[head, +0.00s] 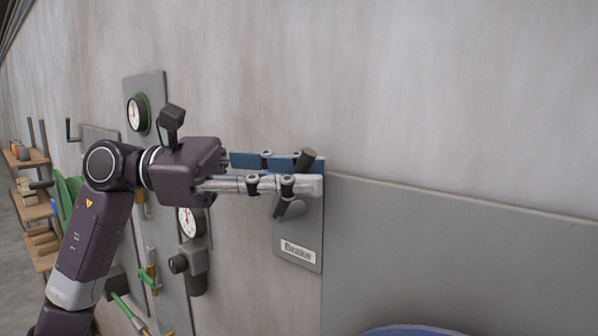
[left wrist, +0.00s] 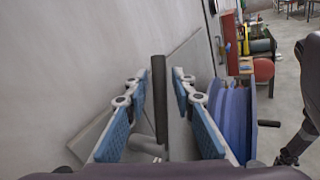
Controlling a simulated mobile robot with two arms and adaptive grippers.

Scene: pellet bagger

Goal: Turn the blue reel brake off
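The brake plate (head: 300,225) is a grey panel on the wall with a white label (head: 298,251) that seems to read "Brake". Its dark lever (head: 306,158) sticks up between the fingers of my left gripper (head: 308,172); a dark lower part of it shows under the fingers. In the left wrist view the lever (left wrist: 159,95) stands upright between the two blue-padded fingers, with a gap on both sides. My left gripper (left wrist: 160,85) is open around it. My right gripper is not in view. The lever's pivot is partly hidden by the fingers.
The blue reel (left wrist: 235,112) stands beyond the right finger; its rim (head: 415,330) shows at the head view's bottom edge. A grey wall panel (head: 450,245) lies right of the plate. Gauges (head: 137,113) and valves (head: 150,278) are on the left. The wall above is bare.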

